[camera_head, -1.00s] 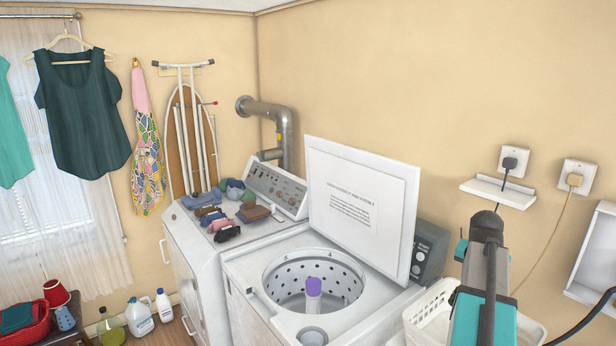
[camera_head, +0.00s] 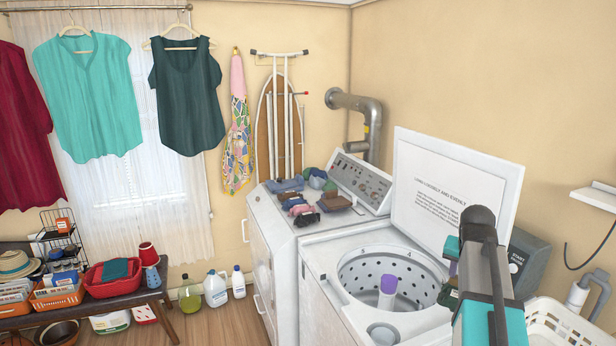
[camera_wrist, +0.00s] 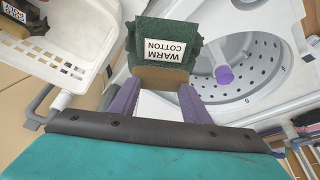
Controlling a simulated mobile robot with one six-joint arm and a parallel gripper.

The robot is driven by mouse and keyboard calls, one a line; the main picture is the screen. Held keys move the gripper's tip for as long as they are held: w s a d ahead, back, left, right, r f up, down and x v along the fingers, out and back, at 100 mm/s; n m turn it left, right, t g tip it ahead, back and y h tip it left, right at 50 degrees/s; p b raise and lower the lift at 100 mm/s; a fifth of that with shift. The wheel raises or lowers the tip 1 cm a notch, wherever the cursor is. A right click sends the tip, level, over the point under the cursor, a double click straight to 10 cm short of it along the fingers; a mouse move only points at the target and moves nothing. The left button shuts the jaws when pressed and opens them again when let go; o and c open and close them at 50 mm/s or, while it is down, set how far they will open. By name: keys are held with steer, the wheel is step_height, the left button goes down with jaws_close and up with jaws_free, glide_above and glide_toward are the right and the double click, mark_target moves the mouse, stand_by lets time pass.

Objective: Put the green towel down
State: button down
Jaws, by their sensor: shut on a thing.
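A dark green folded towel (camera_wrist: 162,44) with a white label reading "WARM COTTON" is held between the purple fingers of my gripper (camera_wrist: 160,92) in the wrist view. In the head view the green towel (camera_head: 447,297) shows only in part beside my arm, near the right rim of the open washer. The washer (camera_head: 325,262) has its lid up, and its drum with a purple-topped agitator (camera_head: 388,284) is visible. My gripper's fingers are hidden behind my arm in the head view.
A white basket (camera_head: 560,325) stands right of the washer; it also shows in the wrist view (camera_wrist: 75,62). Several folded cloths (camera_head: 300,203) lie on the dryer. A bench (camera_head: 120,298) on the left holds a red basket (camera_head: 110,284). Bottles (camera_head: 215,289) stand on the floor.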

steer(key=w+a+f+n+y+b, duration=0.1)
steer(key=a+n, duration=0.1)
steer(key=a, duration=0.8)
steer(key=w+a+f+n+y+b, duration=0.1)
steer(key=a+n+b, duration=0.1)
steer(key=a, duration=0.9)
steer(key=w+a+f+n+t+y+b, duration=0.1)
steer(key=a+n, duration=0.3)
steer(key=a, duration=0.6)
steer(key=shift+w+a+f+b, duration=0.15)
steer(key=shift+w+b, duration=0.05)
steer(key=shift+b, duration=0.4)
steer(key=shift+f, duration=0.1)
